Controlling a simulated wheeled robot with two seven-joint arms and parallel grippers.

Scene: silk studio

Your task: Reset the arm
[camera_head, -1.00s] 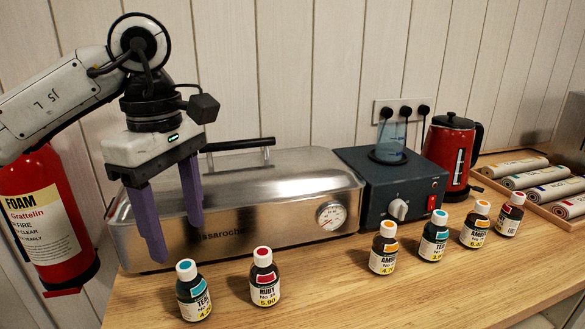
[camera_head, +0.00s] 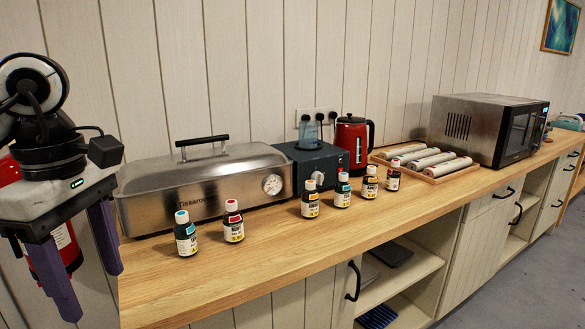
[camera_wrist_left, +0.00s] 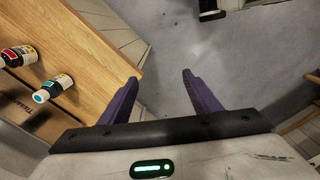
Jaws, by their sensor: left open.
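My left gripper (camera_head: 92,268) is at the left edge of the head view, left of the counter's end. Its purple fingers point down, spread apart, with nothing between them. In the left wrist view the open fingers (camera_wrist_left: 158,85) show over the grey floor (camera_wrist_left: 165,50), beside the wooden counter (camera_wrist_left: 75,40). My right gripper is not in view.
On the counter (camera_head: 290,245) stand a teal-capped bottle (camera_head: 186,236), a red-capped bottle (camera_head: 233,224) and several more bottles. Behind them are a steel steamer (camera_head: 205,185), a dark heater box (camera_head: 315,168), a red kettle (camera_head: 352,145), a tray of rolls (camera_head: 450,172) and a microwave (camera_head: 485,125).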

